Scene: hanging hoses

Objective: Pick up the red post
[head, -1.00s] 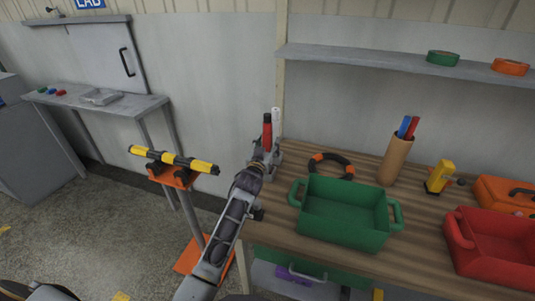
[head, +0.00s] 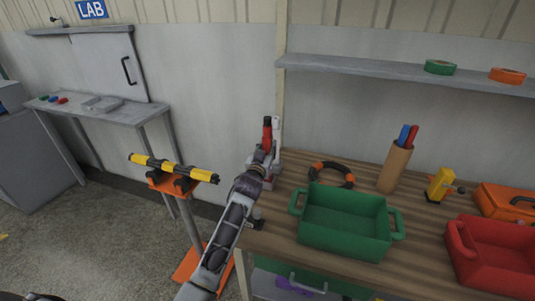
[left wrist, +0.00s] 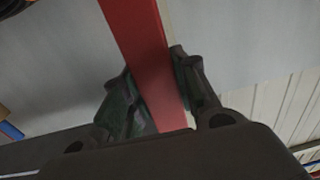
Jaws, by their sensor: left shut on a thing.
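The red post (head: 267,130) stands upright at the left end of the wooden workbench, in the head view. My left gripper (head: 266,154) is shut on it, with the upper part of the post above the fingers. In the left wrist view the red post (left wrist: 145,50) runs between the two dark fingers of my left gripper (left wrist: 157,95). The post's lower end is hidden by the gripper, so I cannot tell whether it touches anything. My right gripper is not in view.
A pale upright piece (head: 278,130) is close behind the post. On the workbench (head: 285,228) are a green bin (head: 345,243), a black and orange ring (head: 332,167), a tan holder (head: 394,168) and a red bin (head: 495,272). A yellow-black bar (head: 160,163) rests on an orange stand.

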